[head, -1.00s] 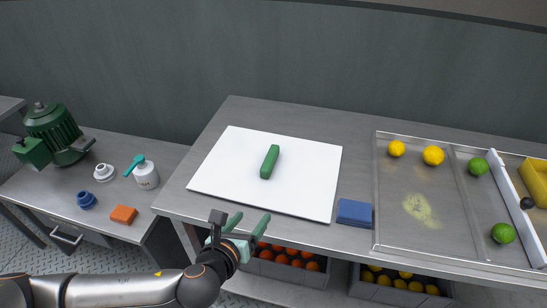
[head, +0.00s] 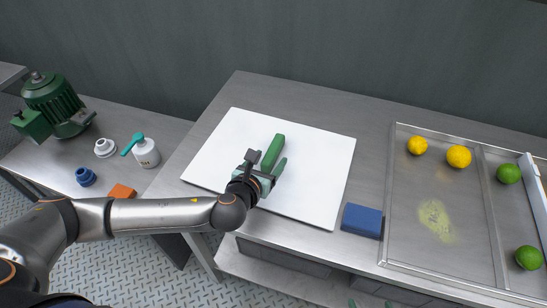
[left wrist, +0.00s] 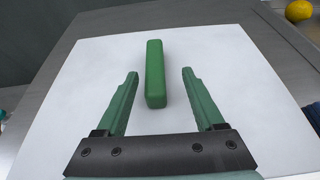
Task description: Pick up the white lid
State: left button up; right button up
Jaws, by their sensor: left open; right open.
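The white lid (head: 318,165) is a flat square board lying on the grey metal table, with a green bar handle (head: 273,149) on its middle. The lid also shows in the left wrist view (left wrist: 245,75), with the handle (left wrist: 155,75) upright in the picture. My left gripper (head: 270,164) is open over the near part of the lid. In the left wrist view its fingers (left wrist: 160,73) appear on either side of the handle, with gaps on both sides; I cannot tell their height against it. My right gripper (head: 370,304) shows only its green fingertips at the bottom edge, apart and empty.
A blue block (head: 362,221) lies right of the lid. A metal tray (head: 410,180) with lemons and limes is further right. The left bench holds a green motor (head: 52,105), a white bottle (head: 146,152), a white fitting (head: 105,147), a blue fitting (head: 86,177) and an orange block (head: 122,192).

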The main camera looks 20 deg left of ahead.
aim_at(271, 151)
pick_arm(q)
jog(key=shift+a+x, duration=0.15)
jog(key=shift+x, duration=1.25)
jog(key=shift+a+x, duration=0.2)
jog(key=shift+x, duration=1.25)
jog(key=shift+r, duration=0.15)
grip_shut()
jog(key=shift+w+r, duration=0.1)
